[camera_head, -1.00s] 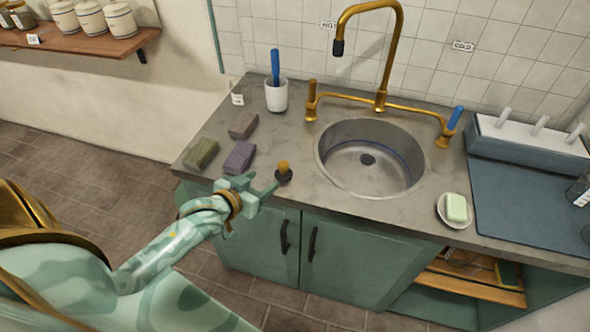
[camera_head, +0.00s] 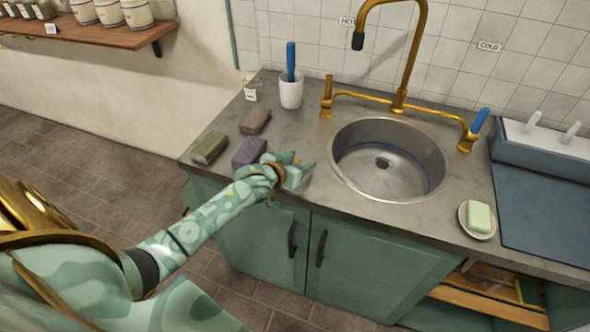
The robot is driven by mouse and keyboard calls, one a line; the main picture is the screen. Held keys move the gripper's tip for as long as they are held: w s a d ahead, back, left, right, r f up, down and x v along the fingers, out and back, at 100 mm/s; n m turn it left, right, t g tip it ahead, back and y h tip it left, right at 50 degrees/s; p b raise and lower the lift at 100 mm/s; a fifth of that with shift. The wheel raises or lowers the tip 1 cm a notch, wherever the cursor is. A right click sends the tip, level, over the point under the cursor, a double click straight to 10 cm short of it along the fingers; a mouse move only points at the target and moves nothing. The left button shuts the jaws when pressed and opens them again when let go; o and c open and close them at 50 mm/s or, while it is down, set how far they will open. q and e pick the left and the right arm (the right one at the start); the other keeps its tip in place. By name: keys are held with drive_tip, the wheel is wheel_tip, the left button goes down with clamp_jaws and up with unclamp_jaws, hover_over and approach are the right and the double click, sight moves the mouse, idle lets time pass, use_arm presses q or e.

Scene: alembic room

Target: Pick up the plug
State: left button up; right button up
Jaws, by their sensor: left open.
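The plug (camera_head: 297,160) is on the grey counter left of the sink; only a small bit of its golden knob shows, and the rest is hidden behind my left gripper. My left gripper (camera_head: 303,168) is pale green and open, reaching over the counter's front edge with its fingers at the plug. I cannot tell whether the fingers touch it. The round metal sink (camera_head: 388,160) is to the right, with a dark drain in its floor. My right gripper is not in view.
Purple (camera_head: 249,152), brown (camera_head: 255,121) and olive (camera_head: 209,147) blocks lie left of the gripper. A white cup (camera_head: 291,93) with a blue-handled tool stands behind. A brass tap (camera_head: 400,98) rises behind the sink. A soap dish (camera_head: 466,224) sits right.

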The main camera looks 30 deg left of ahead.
use_arm(q)
drive_tip(key=c, duration=1.1)
drive_tip(key=shift+r, duration=0.1)
